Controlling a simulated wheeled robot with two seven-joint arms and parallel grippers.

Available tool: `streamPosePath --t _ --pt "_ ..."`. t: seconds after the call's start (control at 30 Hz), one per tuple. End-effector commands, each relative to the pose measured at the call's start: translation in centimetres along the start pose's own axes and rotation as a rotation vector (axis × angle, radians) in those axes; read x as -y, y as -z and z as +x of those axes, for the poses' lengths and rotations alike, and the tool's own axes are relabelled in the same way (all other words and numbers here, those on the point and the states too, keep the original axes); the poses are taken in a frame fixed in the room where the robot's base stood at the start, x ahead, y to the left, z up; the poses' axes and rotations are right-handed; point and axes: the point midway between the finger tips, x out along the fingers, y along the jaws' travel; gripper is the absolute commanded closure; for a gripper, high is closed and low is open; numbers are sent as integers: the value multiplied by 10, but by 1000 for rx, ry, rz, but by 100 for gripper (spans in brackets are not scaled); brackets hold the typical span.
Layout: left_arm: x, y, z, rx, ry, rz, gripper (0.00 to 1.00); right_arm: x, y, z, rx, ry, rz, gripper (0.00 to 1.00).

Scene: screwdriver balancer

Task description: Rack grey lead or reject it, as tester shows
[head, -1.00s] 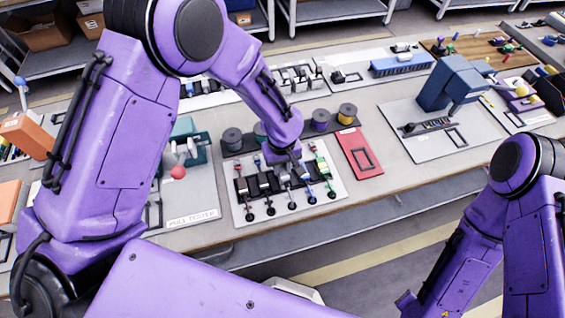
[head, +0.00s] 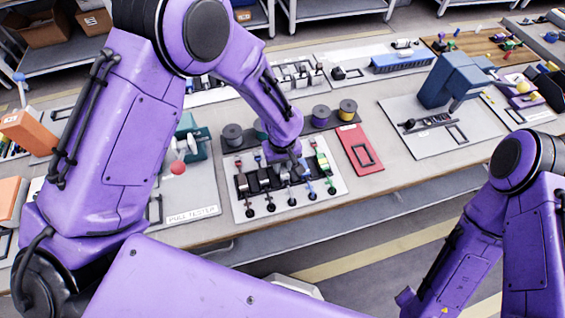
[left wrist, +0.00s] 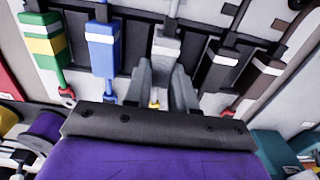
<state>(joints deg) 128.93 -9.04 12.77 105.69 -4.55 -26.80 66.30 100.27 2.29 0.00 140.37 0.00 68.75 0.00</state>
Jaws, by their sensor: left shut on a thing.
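The grey lead (left wrist: 166,46) lies between the blue lead (left wrist: 103,48) and a black lead (left wrist: 222,65) in the left wrist view, in line with a gap of the black rack (left wrist: 135,40). My left gripper (left wrist: 161,76) is shut on its grey body from both sides. In the head view my left gripper (head: 292,168) is low over the rack board (head: 335,186), and its wrist hides most of the grey lead. Whether the lead is fully seated cannot be told. The pull tester (head: 190,150) stands left of the board. My right gripper is not clearly in view.
A red tray (head: 374,167) with a black outlined frame lies right of the rack. Wire spools (head: 321,116) stand behind it. A green-banded lead (left wrist: 43,42) and a dark brown lead (left wrist: 262,75) flank the others. A blue machine (head: 447,82) stands further right.

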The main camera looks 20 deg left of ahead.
Motion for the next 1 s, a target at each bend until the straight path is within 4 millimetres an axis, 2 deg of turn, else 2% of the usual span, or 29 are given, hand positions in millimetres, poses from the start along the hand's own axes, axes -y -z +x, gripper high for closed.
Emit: streamPosePath --t 0.43,0.47,0.53,0.57,0.87,1.0 --pt "0 0 2 -1 0 0 100 0 0 1 0 0 0 51" --pt "0 0 2 -1 0 0 72 0 0 1 0 0 0 51" --pt "0 0 2 -1 0 0 49 0 0 1 0 0 0 51" --pt "0 0 2 -1 0 0 45 0 0 1 0 0 0 51" --pt "0 0 0 -1 -1 0 45 0 0 1 0 0 0 51" --pt "-1 2 -22 -5 -3 -1 45 0 -2 5 0 0 0 51"
